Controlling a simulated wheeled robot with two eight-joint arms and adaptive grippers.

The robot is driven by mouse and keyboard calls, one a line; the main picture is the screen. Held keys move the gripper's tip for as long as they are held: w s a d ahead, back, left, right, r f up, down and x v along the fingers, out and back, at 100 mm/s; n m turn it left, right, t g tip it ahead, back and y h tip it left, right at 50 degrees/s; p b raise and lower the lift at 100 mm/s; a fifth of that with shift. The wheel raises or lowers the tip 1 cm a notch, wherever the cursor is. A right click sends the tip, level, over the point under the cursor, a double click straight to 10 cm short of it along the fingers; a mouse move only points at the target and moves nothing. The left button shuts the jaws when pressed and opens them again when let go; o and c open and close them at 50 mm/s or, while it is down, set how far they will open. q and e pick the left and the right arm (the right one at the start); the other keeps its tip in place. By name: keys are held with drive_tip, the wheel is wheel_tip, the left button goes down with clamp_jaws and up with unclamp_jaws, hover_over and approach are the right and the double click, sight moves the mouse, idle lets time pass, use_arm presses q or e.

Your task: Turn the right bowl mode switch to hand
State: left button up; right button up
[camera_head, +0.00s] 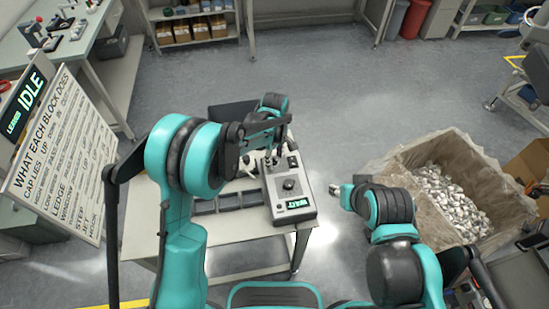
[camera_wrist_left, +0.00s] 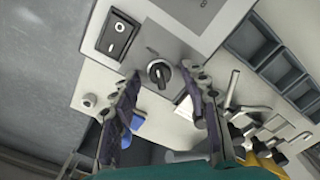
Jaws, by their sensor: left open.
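A light control box (camera_head: 309,207) stands on the worktable. In the left wrist view, a black rotary switch with a pale pointer line (camera_wrist_left: 158,74) sits on the box's grey panel, beside a black rocker switch (camera_wrist_left: 118,36). My left gripper (camera_wrist_left: 168,98) is open, its two dark fingers on either side of the rotary switch's near side; contact cannot be told. In the head view my left gripper (camera_head: 267,153) is over the box's far end and partly hides the switches there. My right gripper (camera_head: 336,190) is right of the box, apart from it; its fingers are too small to read.
The box has another dark knob (camera_head: 289,184) and a green-lit display reading WAIT (camera_head: 297,203). Dark trays (camera_head: 229,202) lie left of it. A lined bin (camera_head: 411,155) of small parts stands right. A sign with an IDLE display (camera_head: 31,92) stands left.

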use_arm(q)
clamp_jaws()
drive_tip(key=shift+m, duration=0.4)
drive_tip(key=m, duration=0.3)
drive_tip(key=shift+m+b, duration=0.35)
drive_tip(key=shift+m, duration=0.05)
drive_tip(key=m, duration=0.9)
drive_tip(key=shift+b, duration=0.4)
drive_tip(key=m, duration=0.4)
drive_tip(key=shift+m, duration=0.3)
